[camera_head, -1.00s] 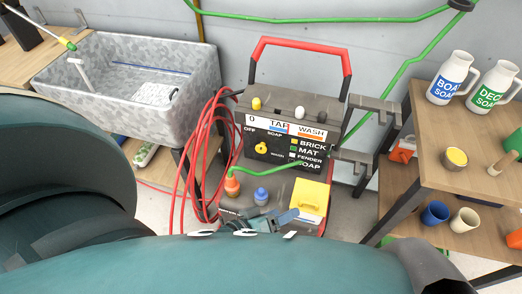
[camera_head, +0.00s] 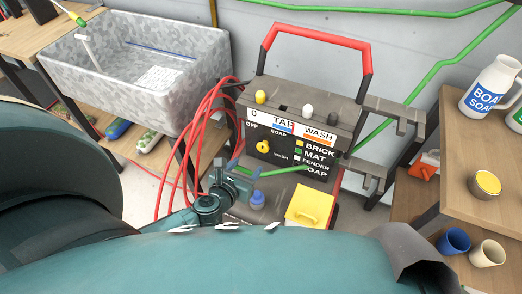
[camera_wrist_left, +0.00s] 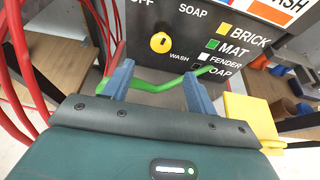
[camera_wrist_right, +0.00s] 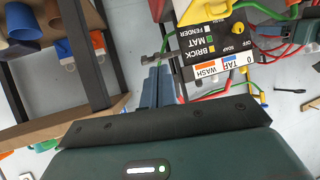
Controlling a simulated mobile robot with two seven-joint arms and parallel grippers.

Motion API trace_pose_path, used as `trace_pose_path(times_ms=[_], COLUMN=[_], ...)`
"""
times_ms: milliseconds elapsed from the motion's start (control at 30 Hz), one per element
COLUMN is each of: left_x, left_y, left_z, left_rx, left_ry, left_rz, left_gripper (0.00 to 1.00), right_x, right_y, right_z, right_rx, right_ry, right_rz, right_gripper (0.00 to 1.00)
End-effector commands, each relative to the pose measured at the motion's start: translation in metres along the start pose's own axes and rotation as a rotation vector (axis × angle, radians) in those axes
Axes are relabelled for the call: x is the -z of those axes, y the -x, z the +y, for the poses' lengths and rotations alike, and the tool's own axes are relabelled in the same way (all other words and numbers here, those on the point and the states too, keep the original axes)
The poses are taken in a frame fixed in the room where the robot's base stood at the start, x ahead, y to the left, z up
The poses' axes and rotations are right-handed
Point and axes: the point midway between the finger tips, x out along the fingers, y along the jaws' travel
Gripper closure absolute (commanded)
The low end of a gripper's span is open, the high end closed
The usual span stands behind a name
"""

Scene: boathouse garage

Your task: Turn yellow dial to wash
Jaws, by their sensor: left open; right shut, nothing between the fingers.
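The yellow dial (camera_head: 263,146) sits on the dark front panel of the washer machine (camera_head: 290,160), with OFF, SOAP and WASH printed around it. It also shows in the left wrist view (camera_wrist_left: 160,42) and in the right wrist view (camera_wrist_right: 238,28). I cannot tell which word its pointer faces. My left gripper (camera_head: 238,168) is open and empty, below and left of the dial. In the left wrist view its blue fingers (camera_wrist_left: 157,76) point at the panel, apart from the dial, with a green hose between them. My right gripper (camera_wrist_right: 157,86) is shut and empty, away from the dial.
Yellow, white and black knobs stand on the machine top below a red handle (camera_head: 318,32). A blue cap (camera_head: 258,197) and a yellow box (camera_head: 310,207) are in front. Red hoses (camera_head: 195,130) hang left, near a stone sink (camera_head: 130,70). A wooden shelf (camera_head: 455,135) stands right.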

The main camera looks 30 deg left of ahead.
Motion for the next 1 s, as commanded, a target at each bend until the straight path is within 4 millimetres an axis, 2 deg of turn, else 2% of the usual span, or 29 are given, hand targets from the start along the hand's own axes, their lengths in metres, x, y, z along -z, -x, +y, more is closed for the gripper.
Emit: trace_pose_path(times_ms=[300, 500, 700, 1000], left_x=[0.000, 0.000, -0.001, -0.001], left_y=[-0.066, -0.101, -0.118, -0.120], left_z=[-0.001, -0.001, -0.001, -0.001], left_rx=[0.001, 0.002, 0.003, 0.003], left_ry=[-0.004, -0.005, -0.004, -0.004], left_rz=[-0.005, -0.004, -0.003, -0.001], left_gripper=[0.43, 0.43, 0.43, 0.43], right_x=[-0.008, -0.008, -0.006, -0.006], right_y=[-0.006, -0.009, -0.011, -0.011], right_z=[0.003, 0.005, 0.003, 0.002], right_rx=[0.000, -0.002, 0.000, 0.002], right_ry=[-0.014, -0.035, -0.056, -0.059], right_rz=[0.006, 0.022, 0.035, 0.034], right_gripper=[1.00, 1.00, 1.00, 1.00])
